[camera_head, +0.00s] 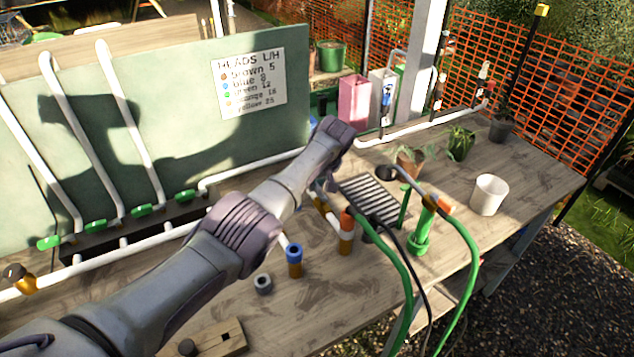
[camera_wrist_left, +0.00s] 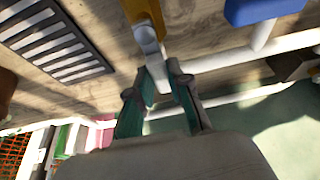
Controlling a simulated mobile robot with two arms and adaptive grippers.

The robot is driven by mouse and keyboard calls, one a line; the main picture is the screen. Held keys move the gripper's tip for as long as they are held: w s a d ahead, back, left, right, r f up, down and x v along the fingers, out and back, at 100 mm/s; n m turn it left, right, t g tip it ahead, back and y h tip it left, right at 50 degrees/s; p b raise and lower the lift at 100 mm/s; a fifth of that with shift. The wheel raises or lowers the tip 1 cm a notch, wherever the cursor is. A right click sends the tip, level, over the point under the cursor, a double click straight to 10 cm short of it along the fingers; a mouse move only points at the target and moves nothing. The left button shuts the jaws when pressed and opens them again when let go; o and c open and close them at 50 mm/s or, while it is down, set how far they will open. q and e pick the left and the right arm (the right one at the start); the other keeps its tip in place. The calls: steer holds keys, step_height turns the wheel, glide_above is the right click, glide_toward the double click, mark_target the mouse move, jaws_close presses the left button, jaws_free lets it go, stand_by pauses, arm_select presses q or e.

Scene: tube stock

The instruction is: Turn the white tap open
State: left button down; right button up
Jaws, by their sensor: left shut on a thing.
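The white tap (camera_wrist_left: 148,42) shows in the left wrist view as a pale lever on a yellow-orange body (camera_wrist_left: 142,10). My left gripper (camera_wrist_left: 162,82) is shut on this lever, with a finger on each side of it. In the head view my left gripper (camera_head: 324,186) points down among the pipes at the middle of the bench, and my own wrist hides most of it and the tap. How far the tap is turned cannot be told. My right gripper is in neither view.
Close by on the wooden bench (camera_head: 330,295) stand a blue-topped fitting (camera_head: 294,256), an orange-topped pipe (camera_head: 346,228) and a slotted black grate (camera_head: 370,198). Green hoses (camera_head: 398,262) loop at the right. A green board (camera_head: 190,100) rises behind. A white cup (camera_head: 489,195) stands farther right.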

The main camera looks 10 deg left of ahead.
arm_select(q)
steer(key=c, duration=1.2)
jaws_free()
steer(key=shift+o, duration=0.6)
steer(key=shift+d+r, duration=0.15)
steer(key=shift+r, duration=0.4)
steer(key=v, duration=1.1)
